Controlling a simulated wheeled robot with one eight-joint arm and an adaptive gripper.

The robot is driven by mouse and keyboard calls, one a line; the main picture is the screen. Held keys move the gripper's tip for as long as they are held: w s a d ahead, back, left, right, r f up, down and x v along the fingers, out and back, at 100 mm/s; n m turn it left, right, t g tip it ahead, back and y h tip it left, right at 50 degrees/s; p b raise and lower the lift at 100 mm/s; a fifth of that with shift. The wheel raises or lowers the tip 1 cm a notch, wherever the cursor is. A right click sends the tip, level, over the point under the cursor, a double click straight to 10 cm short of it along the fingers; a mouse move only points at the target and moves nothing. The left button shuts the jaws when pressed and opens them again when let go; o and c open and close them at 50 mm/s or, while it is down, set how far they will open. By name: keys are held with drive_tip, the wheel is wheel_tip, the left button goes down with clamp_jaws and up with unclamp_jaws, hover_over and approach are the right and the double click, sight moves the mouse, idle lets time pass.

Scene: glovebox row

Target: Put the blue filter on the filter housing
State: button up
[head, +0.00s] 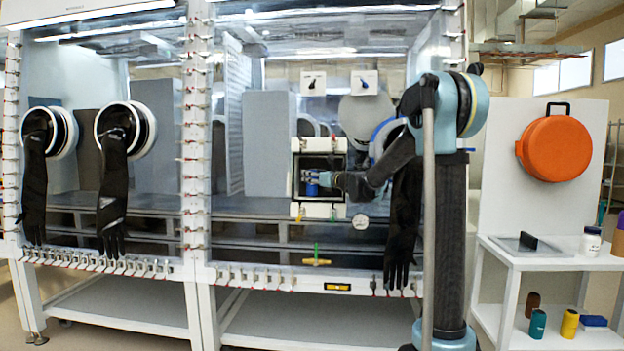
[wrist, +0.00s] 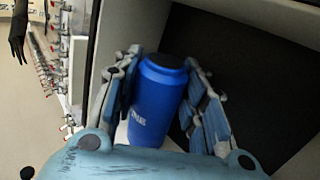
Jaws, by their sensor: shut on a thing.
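A blue cylinder with a dark top and pale lettering, which looks like the blue filter (wrist: 158,105), stands between my fingers in the wrist view. My gripper (wrist: 160,68) is shut on its sides. In the head view my gripper (head: 318,179) reaches into a square, dark, light-rimmed opening (head: 320,145) in the glovebox front, and a bit of the blue filter (head: 312,190) shows there. In the wrist view, a pale edge lies left of my fingers and a dark interior behind them. I cannot pick out the filter housing with certainty.
Black gloves (head: 113,185) hang from ports at left, and another glove (head: 403,225) hangs by my arm. At right stands a white shelf (head: 560,262) with bottles, beside an orange round case (head: 554,148).

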drive_tip(key=shift+f, duration=0.25)
drive_tip(key=o, duration=1.3)
drive_tip(key=shift+c, duration=0.2)
drive_tip(key=shift+r, duration=0.1)
